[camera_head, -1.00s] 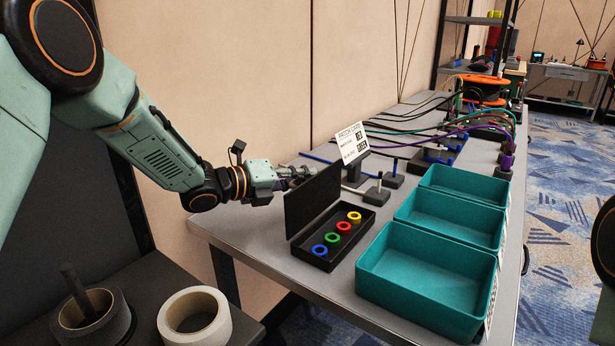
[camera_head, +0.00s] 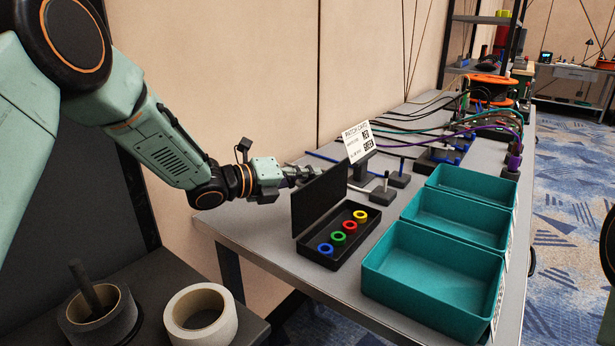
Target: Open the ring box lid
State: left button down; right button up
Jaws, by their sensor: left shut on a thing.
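The black ring box (camera_head: 326,258) stands near the left end of the grey table. Its lid (camera_head: 319,205) is raised upright along the box's left side. Inside the box lie a blue ring (camera_head: 325,250), a green ring (camera_head: 339,239), a red ring (camera_head: 349,226) and a yellow ring (camera_head: 360,215) in a row. My left gripper (camera_head: 312,174) is behind the lid, at its upper far edge. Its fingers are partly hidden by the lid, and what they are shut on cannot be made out. My right gripper does not show.
Three teal bins (camera_head: 432,275) stand in a row right of the ring box. A card on a stand (camera_head: 359,146) and small posts (camera_head: 400,176) stand behind the box. Cables (camera_head: 430,130) run across the back. Tape rolls (camera_head: 199,314) lie on a dark surface at the lower left.

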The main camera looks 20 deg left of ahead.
pick_arm(q)
jog(key=shift+w+a+f+n, duration=0.25)
jog(key=shift+a+f, duration=0.1)
jog(key=shift+a, duration=0.1)
jog(key=shift+w+a+f+n, duration=0.1)
jog(key=shift+a+f+n, duration=0.15)
jog(key=shift+a+f, duration=0.15)
jog(key=shift+r, duration=0.1)
jog(key=c, duration=1.7)
grip_release()
